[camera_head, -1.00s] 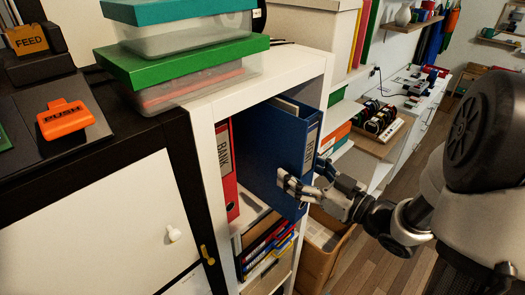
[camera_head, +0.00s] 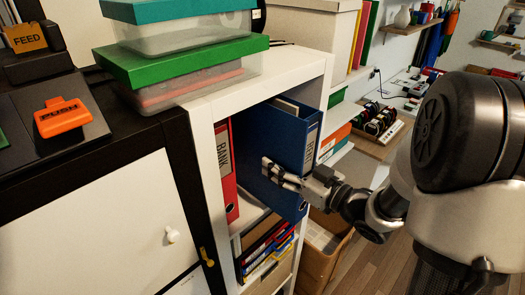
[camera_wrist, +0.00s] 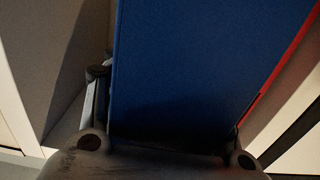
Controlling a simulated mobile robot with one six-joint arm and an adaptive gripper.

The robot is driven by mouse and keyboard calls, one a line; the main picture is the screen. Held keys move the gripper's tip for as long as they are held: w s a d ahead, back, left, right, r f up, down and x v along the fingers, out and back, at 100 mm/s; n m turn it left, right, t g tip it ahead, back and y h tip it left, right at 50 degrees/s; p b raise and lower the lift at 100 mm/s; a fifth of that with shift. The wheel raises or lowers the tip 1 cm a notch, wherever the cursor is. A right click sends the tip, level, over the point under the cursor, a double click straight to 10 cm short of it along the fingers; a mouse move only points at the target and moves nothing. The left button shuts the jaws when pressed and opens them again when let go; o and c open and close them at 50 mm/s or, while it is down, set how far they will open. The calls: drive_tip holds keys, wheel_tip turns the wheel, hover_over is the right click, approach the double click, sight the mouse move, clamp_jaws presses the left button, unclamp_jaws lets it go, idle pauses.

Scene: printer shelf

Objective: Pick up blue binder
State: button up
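The blue binder (camera_head: 284,140) stands upright in the white shelf's upper compartment, its labelled spine facing out to the right. My gripper (camera_head: 290,176) is at the lower part of the binder, with one finger in front of its broad blue face. The other finger is hidden behind the binder in the head view. In the wrist view the binder (camera_wrist: 200,60) fills the space between the fingers, and the left finger (camera_wrist: 95,100) shows beside its left edge with a narrow gap. The right finger is mostly hidden there. The gripper looks open around the binder.
A red binder (camera_head: 225,165) labelled "BANK" stands left of the blue one. The white shelf (camera_head: 207,140) frames the compartment closely. Folders (camera_head: 268,250) fill the compartment below. A cardboard box (camera_head: 322,255) stands on the floor under my arm. Plastic boxes (camera_head: 185,65) sit on top.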

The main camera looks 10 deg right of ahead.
clamp_jaws()
drive_tip(key=shift+r, duration=0.1)
idle(0.4)
drive_tip(key=shift+w+r, duration=0.1)
